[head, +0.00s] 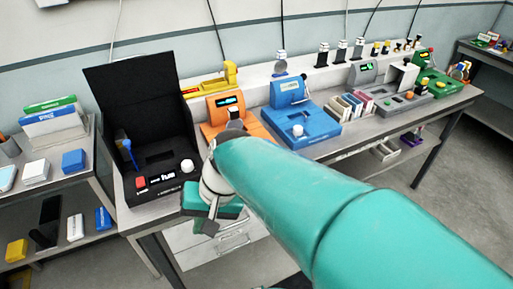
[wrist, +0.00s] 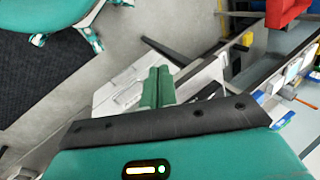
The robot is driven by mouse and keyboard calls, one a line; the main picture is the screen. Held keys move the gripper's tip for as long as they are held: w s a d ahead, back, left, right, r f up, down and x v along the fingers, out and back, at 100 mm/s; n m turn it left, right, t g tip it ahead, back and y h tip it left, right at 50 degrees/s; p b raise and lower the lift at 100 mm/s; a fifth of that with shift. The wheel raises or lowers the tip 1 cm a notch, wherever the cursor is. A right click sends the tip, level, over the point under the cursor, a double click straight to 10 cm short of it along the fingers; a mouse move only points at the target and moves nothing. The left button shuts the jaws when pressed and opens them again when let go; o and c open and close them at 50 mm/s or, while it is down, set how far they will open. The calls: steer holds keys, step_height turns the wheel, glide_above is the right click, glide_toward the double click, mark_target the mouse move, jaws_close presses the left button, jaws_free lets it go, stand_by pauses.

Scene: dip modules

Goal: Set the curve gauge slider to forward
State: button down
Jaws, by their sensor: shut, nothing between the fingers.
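I cannot tell for sure which device is the curve gauge, and no slider is clearly readable. In the head view a black case (head: 124,82) with its lid raised stands on the bench at the left. It has a small lit display, a red button (head: 140,182), a white knob (head: 187,165) and a blue part (head: 127,146). My gripper (head: 207,230) hangs in front of the bench edge, right of the black case and apart from it. In the wrist view my gripper's green fingers (wrist: 157,86) are together and empty, above a white drawer unit. My arm hides part of the bench.
An orange device (head: 225,106), a blue device (head: 305,123), a grey device (head: 404,103) and a green device (head: 432,83) line the bench to the right. A side table (head: 82,178) with boxes stands left. White drawers (head: 233,240) are below the bench. Floor at right is clear.

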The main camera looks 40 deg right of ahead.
steer(key=w+d+f+m+t+y, duration=0.4)
steer(key=w+d+m+t+y, duration=0.25)
steer(key=d+m, duration=0.6)
steer(key=s+d+f+m+t+h, duration=0.2)
steer(key=d+m+t+h, duration=0.2)
steer(key=d+m, duration=0.4)
steer(key=s+d+f+m+t+h, duration=0.2)
steer(key=d+m+t+h, duration=0.3)
steer(key=d+m+h, duration=0.2)
steer(key=d+m, duration=0.2)
steer(key=d, duration=0.1)
steer(key=shift+s, duration=0.15)
steer(key=shift+m, duration=0.25)
steer(key=w, duration=1.4)
steer(key=shift+d, duration=0.15)
steer(key=shift+w, duration=0.1)
